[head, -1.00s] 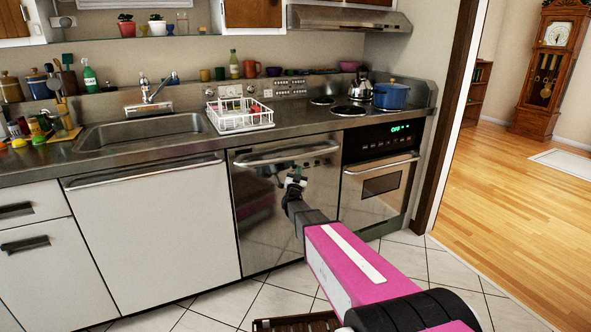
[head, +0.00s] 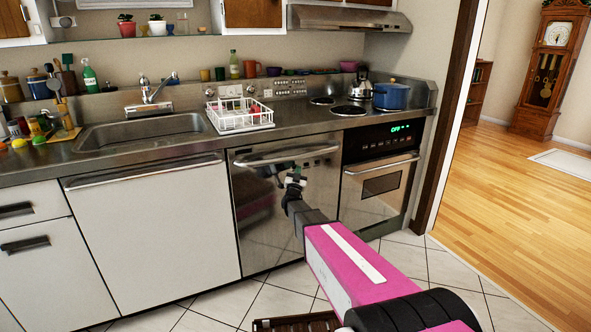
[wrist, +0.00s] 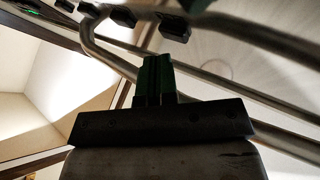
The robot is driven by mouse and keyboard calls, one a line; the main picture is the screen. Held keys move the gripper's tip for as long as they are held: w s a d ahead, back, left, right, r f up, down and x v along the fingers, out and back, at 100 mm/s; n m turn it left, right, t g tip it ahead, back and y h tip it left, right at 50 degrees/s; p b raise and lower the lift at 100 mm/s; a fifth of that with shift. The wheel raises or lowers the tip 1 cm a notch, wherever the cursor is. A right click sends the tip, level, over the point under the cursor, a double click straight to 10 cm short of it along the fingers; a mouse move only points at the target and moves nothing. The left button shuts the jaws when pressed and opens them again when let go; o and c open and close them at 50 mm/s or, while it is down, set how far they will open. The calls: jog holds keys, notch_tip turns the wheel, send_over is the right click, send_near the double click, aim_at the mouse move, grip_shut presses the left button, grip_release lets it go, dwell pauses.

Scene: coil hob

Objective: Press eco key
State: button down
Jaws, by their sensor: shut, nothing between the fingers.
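My gripper (head: 268,170) is in front of the upper part of the steel dishwasher front (head: 290,220), close below its bar handle (head: 290,154). In the wrist view its two dark green fingers (wrist: 155,70) are together with nothing between them. Beyond the fingertips, the wrist view shows a dark block-like key (wrist: 122,16) and another one (wrist: 66,6) by a metal bar. No label is readable, so I cannot tell which one is the eco key. I cannot tell whether the fingertips touch anything.
The oven (head: 380,185) with a green lit display (head: 401,128) stands right of the dishwasher. Above it, a blue pot (head: 391,97) sits on the hob. A white dish rack (head: 240,117) is on the counter. The curved bar (wrist: 88,40) runs close to my fingers.

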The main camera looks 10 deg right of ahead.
jog(key=shift+w, duration=0.25)
jog(key=shift+w+a, duration=0.2)
jog(key=shift+w, duration=0.2)
dwell(0.7)
jog(key=shift+s, duration=0.15)
jog(key=shift+s+d, duration=0.25)
jog(key=shift+s, duration=0.4)
jog(key=s, duration=0.1)
jog(key=s+d, duration=0.1)
jog(key=s, duration=0.2)
jog(key=shift+s+d, duration=0.3)
jog(key=shift+s, duration=0.1)
dwell(0.8)
